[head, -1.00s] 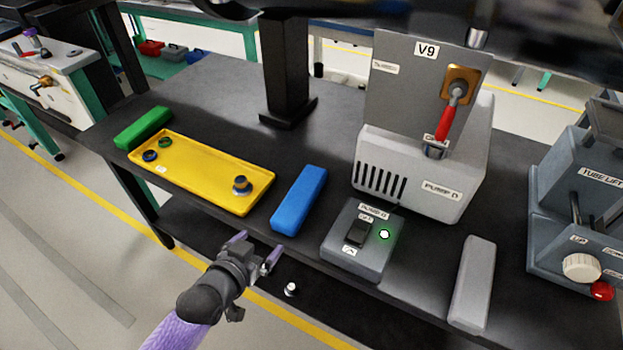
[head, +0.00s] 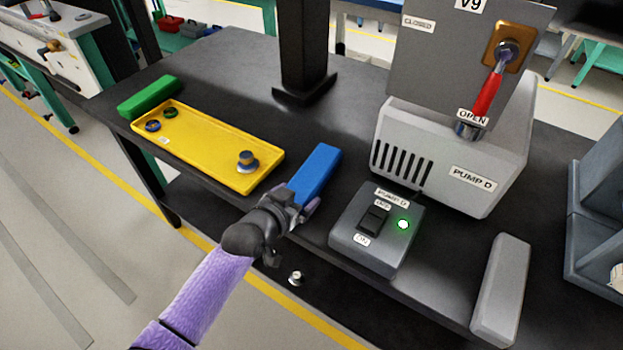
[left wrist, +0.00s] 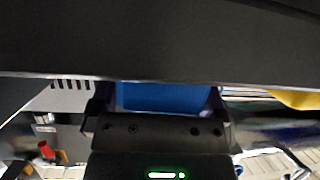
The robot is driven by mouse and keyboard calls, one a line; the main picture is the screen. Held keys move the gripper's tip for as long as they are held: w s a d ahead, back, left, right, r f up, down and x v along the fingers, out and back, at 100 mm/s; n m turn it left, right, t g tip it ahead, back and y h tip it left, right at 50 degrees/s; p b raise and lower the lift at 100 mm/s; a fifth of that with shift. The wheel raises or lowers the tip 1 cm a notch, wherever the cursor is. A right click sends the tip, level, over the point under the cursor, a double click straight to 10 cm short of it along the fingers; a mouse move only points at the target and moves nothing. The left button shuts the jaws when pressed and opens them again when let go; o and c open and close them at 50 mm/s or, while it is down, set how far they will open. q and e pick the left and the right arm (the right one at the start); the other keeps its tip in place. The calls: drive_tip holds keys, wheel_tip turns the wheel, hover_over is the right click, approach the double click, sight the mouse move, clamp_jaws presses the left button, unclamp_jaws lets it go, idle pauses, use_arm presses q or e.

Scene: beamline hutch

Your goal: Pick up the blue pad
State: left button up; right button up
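The blue pad (head: 316,172) lies on the black bench top between the yellow tray and the switch box. My left gripper (head: 301,199) is at the pad's near end, its purple fingers on either side of it. The fingers look open, with the pad between them; whether either touches it is hard to see. In the left wrist view the blue pad (left wrist: 163,97) shows between the fingers, partly covered by the gripper body. My right gripper is not in view.
The yellow tray (head: 205,150) with several small ringed parts lies left of the pad, and a green pad (head: 149,96) lies beyond it. The switch box (head: 376,232) with a lit green lamp is close on the right. A black post (head: 304,50) stands behind; a grey pad (head: 501,290) lies far right.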

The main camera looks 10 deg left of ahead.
use_arm(q)
drive_tip(key=c, duration=0.7)
clamp_jaws()
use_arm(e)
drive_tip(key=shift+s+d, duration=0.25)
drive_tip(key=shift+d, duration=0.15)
use_arm(q)
drive_tip(key=shift+r, duration=0.15)
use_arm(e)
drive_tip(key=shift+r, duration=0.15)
